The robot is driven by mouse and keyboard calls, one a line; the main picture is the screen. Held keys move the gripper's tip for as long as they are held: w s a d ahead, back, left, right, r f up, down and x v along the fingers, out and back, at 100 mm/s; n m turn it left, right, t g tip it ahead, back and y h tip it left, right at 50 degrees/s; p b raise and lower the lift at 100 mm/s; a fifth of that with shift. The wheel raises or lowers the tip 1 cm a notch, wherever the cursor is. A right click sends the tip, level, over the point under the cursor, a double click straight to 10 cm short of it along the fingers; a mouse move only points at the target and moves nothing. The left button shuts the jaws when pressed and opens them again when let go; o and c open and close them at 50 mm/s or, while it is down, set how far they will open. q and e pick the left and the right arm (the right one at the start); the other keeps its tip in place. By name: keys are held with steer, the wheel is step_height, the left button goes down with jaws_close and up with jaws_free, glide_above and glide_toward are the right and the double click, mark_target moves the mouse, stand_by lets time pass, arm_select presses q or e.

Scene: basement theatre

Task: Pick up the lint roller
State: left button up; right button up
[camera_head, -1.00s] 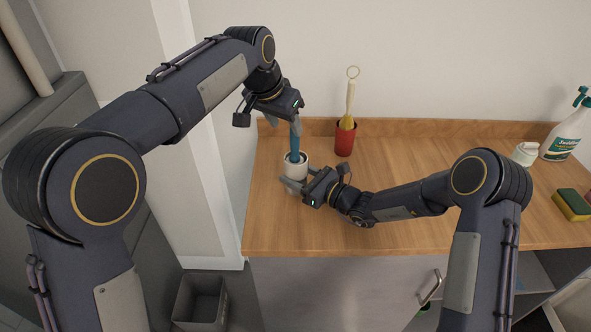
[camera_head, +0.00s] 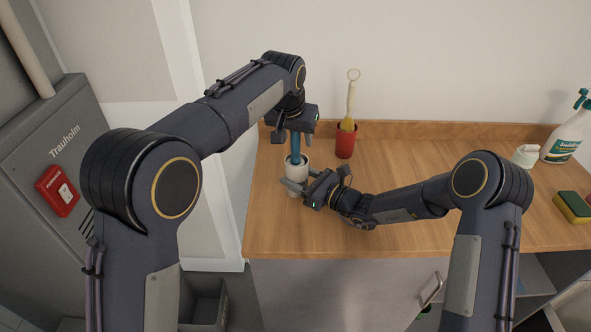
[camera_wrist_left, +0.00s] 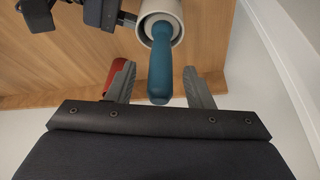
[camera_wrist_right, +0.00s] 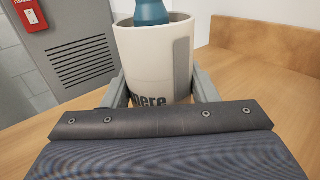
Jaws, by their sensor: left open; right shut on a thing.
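The lint roller shows as a blue handle (camera_head: 296,146) standing up out of a white cup (camera_head: 299,173); its lower part is hidden inside. In the left wrist view the handle (camera_wrist_left: 160,72) points toward the camera, between the fingers of my open left gripper (camera_wrist_left: 156,72), which comes from above. My right gripper (camera_head: 292,184) is shut on the cup from the side. In the right wrist view the cup (camera_wrist_right: 150,55) has dark lettering and sits between the fingers, with the blue handle (camera_wrist_right: 151,12) above its rim.
A red cup (camera_head: 345,144) with a pale-handled brush (camera_head: 351,100) stands just right. A spray bottle (camera_head: 566,137), a white jar (camera_head: 525,155) and a sponge (camera_head: 573,207) are at the right. The wooden counter's (camera_head: 430,150) middle back is clear.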

arm_select(q)
steer(key=shift+x, duration=1.25)
jaws_close()
